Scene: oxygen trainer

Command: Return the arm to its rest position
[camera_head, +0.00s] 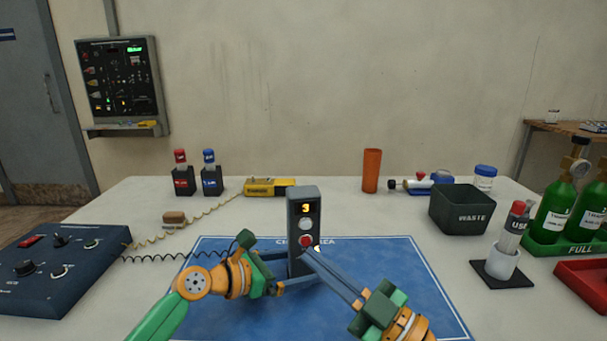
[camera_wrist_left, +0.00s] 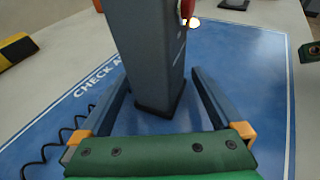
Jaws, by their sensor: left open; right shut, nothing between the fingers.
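A dark grey upright device (camera_head: 304,215) stands on the blue mat (camera_head: 420,280). It has a small display reading 3 in orange, a pale round part and a red button (camera_head: 306,240). My right gripper (camera_head: 310,254) is shut and empty, its fingertips just at or in front of the red button; contact cannot be told. My left gripper (camera_head: 300,284) is open low at the device, which also shows in the left wrist view (camera_wrist_left: 150,45). There its fingers lie on either side of the device's lower part, with blue mat visible between.
A dark blue control box (camera_head: 60,270) with a coiled cord stands at left. A yellow device (camera_head: 270,187), red and blue holders and an orange cylinder (camera_head: 371,170) line the back. A waste bin (camera_head: 468,212), a white cup (camera_head: 502,262) and green bottles (camera_head: 560,205) are at right.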

